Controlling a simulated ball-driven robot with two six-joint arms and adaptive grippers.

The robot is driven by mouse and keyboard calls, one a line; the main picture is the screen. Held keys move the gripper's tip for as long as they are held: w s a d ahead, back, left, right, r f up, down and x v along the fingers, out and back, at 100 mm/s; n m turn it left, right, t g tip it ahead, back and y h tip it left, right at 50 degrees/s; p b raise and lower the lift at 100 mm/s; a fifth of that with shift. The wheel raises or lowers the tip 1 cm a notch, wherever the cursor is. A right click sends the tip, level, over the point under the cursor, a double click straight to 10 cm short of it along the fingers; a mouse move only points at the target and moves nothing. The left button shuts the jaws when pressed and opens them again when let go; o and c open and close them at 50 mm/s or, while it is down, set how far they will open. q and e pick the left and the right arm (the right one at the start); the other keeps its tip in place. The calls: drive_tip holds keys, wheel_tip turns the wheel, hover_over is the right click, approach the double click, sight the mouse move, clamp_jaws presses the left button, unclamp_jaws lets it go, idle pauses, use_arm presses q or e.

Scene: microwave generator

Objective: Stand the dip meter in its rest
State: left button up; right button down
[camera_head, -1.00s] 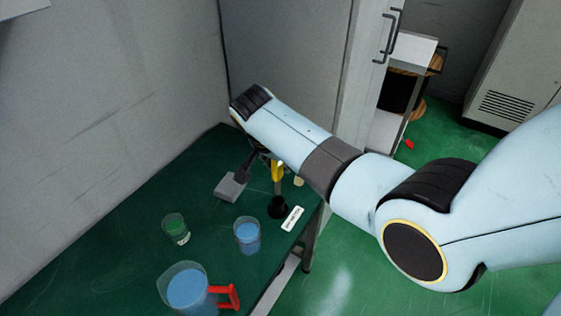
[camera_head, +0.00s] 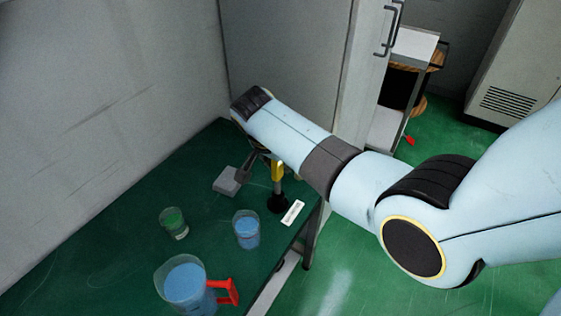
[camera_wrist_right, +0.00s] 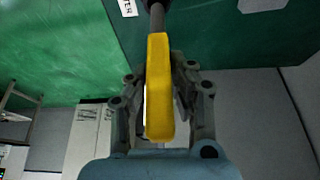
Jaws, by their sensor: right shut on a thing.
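The dip meter has a yellow handle (camera_head: 278,171) and a thin grey rod below it. My right gripper (camera_wrist_right: 159,85) is shut on the yellow handle, as the right wrist view shows. In the head view my right forearm hides most of that gripper. The rod points down to a round black holder (camera_head: 277,203), which looks like the rest, on the green table. The rod's lower end meets the black holder in view; I cannot tell how deep it sits. A white label (camera_head: 292,213) lies beside the holder and shows in the wrist view (camera_wrist_right: 128,7). My left gripper is out of view.
A grey block (camera_head: 227,182) with a dark upright part stands left of the holder. A glass with green liquid (camera_head: 174,223), a glass with blue liquid (camera_head: 246,230) and a red-handled jug (camera_head: 184,282) stand nearer. A wall and cabinet bound the table.

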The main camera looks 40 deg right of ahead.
sight(280, 175)
drive_tip(key=shift+f+b, duration=1.75)
drive_tip(key=shift+f, duration=0.6)
drive_tip(key=c, duration=1.1)
unclamp_jaws()
drive_tip(key=shift+a+r, duration=0.1)
drive_tip(key=shift+r, duration=0.1)
drive_tip(key=v, duration=1.1)
drive_tip(key=shift+s+a+r, duration=0.1)
drive_tip(key=shift+a+r, duration=0.1)
drive_tip(key=shift+r, duration=0.05)
